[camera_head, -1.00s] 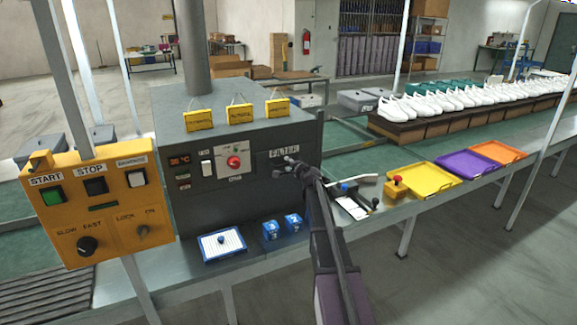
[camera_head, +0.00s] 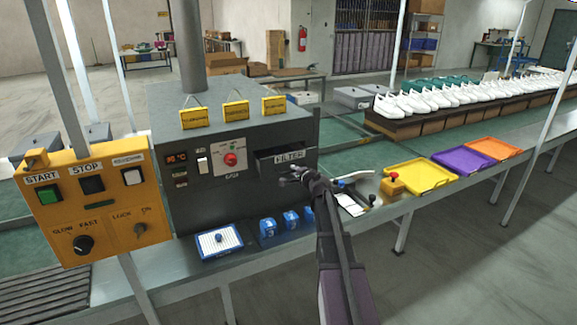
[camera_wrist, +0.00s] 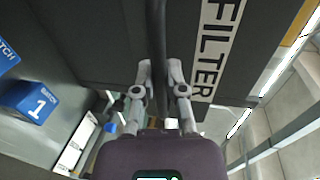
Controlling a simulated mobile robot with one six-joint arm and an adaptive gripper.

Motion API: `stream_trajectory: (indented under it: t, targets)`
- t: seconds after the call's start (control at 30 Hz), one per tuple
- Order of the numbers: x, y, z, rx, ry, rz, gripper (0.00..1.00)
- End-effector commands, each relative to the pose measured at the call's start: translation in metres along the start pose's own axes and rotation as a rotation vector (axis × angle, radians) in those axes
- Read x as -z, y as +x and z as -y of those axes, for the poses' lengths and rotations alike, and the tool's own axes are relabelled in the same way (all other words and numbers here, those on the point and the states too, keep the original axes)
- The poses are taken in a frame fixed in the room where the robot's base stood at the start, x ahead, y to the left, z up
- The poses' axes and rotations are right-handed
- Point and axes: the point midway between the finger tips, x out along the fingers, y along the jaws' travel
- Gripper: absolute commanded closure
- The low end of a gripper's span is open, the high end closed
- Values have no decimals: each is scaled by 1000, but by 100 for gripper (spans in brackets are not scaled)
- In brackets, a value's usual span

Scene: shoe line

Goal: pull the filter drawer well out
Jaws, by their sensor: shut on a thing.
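The filter drawer (camera_head: 289,163) is in the right part of the dark machine's front, with a white FILTER label (camera_wrist: 214,45) on its face. It stands partly out of the machine, and a dark gap shows above its front. My gripper (camera_head: 291,175) is at the drawer's front. In the wrist view my gripper (camera_wrist: 159,70) has its two fingers closed on the drawer's dark bar handle (camera_wrist: 156,30). The fingers hide part of the handle.
An orange button panel (camera_head: 92,200) stands at the left. Blue numbered blocks (camera_head: 268,227) and a blue-edged tray (camera_head: 218,242) sit on the bench below the drawer. Yellow, purple and orange trays (camera_head: 462,160) lie to the right. The space before the bench looks clear.

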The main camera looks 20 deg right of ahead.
Motion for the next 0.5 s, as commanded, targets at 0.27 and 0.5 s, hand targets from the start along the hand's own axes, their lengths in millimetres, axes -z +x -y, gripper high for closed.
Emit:
stream_trajectory:
  t: [0.27,0.5]
  targets:
    - [-2,-75,-16,0,0,-1,100]
    - [-2,-114,-24,0,0,0,100]
